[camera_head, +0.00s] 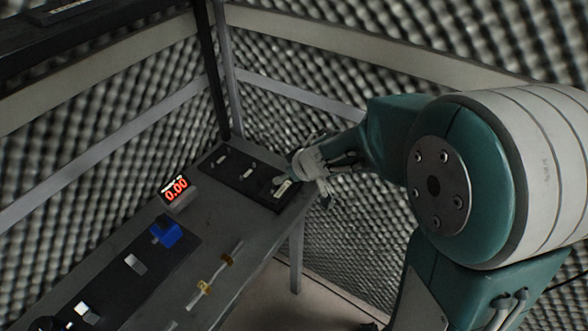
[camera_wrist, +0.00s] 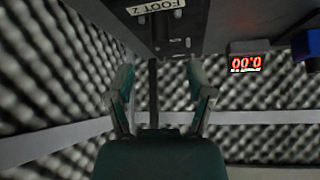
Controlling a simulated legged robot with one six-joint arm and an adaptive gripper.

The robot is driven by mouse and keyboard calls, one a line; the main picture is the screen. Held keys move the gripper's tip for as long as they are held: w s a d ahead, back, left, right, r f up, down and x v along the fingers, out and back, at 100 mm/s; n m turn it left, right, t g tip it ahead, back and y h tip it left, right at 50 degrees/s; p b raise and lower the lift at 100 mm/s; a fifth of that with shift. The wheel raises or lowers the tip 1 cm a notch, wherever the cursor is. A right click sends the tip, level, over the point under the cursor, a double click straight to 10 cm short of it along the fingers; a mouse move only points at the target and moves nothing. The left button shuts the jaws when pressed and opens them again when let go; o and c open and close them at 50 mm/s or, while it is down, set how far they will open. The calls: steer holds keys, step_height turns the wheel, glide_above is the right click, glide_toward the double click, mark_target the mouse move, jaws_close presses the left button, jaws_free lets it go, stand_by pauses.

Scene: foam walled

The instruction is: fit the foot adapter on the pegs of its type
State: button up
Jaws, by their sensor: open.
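My gripper (camera_head: 303,170) is at the right end of the dark peg board (camera_head: 218,173) in the head view. In the wrist view its two fingers (camera_wrist: 162,76) are spread apart with nothing between them. The wrist view looks upside down; a white label reading "FOOT 2" (camera_wrist: 157,7) is at its top, on the dark board. Small pale fittings (camera_wrist: 178,42) sit beside that label. The label (camera_head: 283,188) also shows near my gripper in the head view. I cannot tell which piece is the foot adapter, or whether one sits on the pegs.
A red-digit display (camera_head: 175,190) reading 0.00 stands on the grey table. A blue block (camera_head: 166,234), a grey piece (camera_head: 135,264) and a white piece (camera_head: 86,312) are on another dark board. Yellowish fittings (camera_head: 204,286) lie near the table edge. Foam walls surround the table.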

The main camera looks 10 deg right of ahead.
steer(key=shift+v, duration=2.05)
steer(key=s+d+r+m+t+h, duration=0.2)
steer(key=d+r+m+t+h, duration=0.4)
steer(key=d+r, duration=0.65)
steer(key=s+a+f+m+g+y, duration=0.1)
steer(key=s+g, duration=0.5)
steer(key=s, duration=1.2)
steer(key=shift+s+a+f+m, duration=0.25)
steer(key=shift+a+f+m, duration=0.3)
steer(key=shift+a, duration=0.1)
